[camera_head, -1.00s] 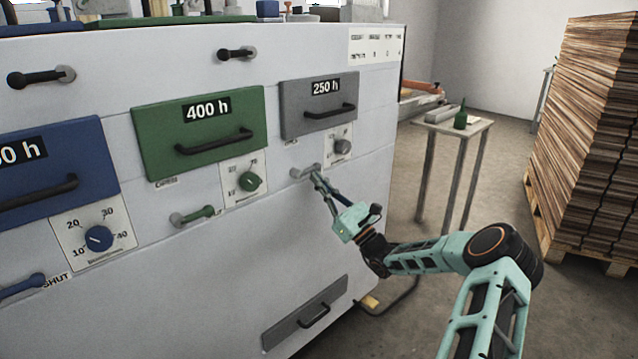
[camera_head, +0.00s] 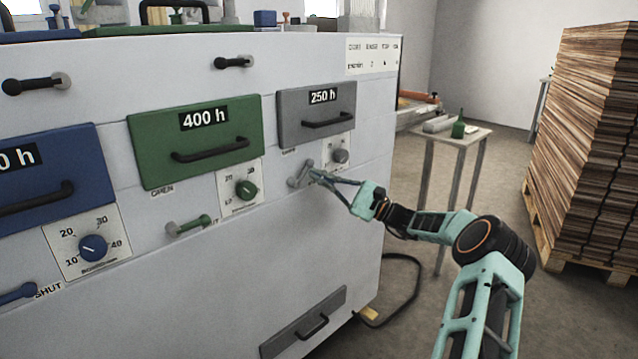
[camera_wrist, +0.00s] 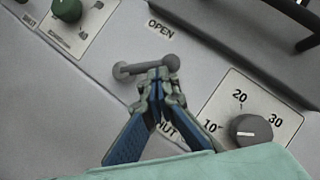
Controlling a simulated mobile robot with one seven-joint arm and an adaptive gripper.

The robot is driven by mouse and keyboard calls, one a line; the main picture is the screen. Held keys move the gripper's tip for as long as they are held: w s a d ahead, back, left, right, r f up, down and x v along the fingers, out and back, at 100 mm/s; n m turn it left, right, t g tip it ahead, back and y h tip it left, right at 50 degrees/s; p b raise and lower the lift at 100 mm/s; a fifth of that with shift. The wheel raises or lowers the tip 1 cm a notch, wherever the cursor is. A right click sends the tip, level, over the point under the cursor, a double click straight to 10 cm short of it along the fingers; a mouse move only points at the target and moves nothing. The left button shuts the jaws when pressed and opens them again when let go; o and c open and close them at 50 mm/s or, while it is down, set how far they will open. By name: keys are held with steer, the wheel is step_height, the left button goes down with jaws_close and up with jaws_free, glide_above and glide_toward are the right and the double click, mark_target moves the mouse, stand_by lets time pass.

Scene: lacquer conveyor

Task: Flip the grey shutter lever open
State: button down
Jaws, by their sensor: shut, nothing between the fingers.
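The grey shutter lever (camera_head: 300,178) is on the machine's front, below the grey 250 h drawer. It slants up and right from its pivot in the head view. In the wrist view the lever (camera_wrist: 148,67) lies between the OPEN label (camera_wrist: 160,28) and the SHUT label, which is partly hidden by my fingers. My gripper (camera_head: 316,174) is shut and empty, with its tips at the lever's free end. In the wrist view the fingertips (camera_wrist: 160,74) are just below the lever, on the SHUT side, and seem to touch it.
The grey dial (camera_head: 341,156) is close to the right of my gripper. The 250 h drawer (camera_head: 316,112) with its black handle juts out above. A green lever (camera_head: 190,225) is at left. A small table (camera_head: 455,135) stands beyond the machine.

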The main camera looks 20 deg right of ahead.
steer(key=n+g, duration=0.1)
steer(key=r+n+g, duration=0.1)
steer(key=n, duration=0.1)
steer(key=r+n+g, duration=0.1)
steer(key=shift+s+a, duration=0.1)
steer(key=shift+a, duration=0.25)
steer(key=shift+s+a+r+n+g+h, duration=0.15)
steer(key=shift+r+n+g, duration=0.1)
steer(key=shift+n, duration=0.3)
steer(key=shift+a+r+n+g+h, duration=0.1)
steer(key=shift+a+n+g+h, duration=0.15)
steer(key=shift+n, duration=0.35)
steer(key=shift+s+a+r+n+g+h, duration=0.1)
steer(key=shift+r+n+g, duration=0.15)
steer(key=shift+n, duration=0.3)
steer(key=shift+w+f, duration=0.1)
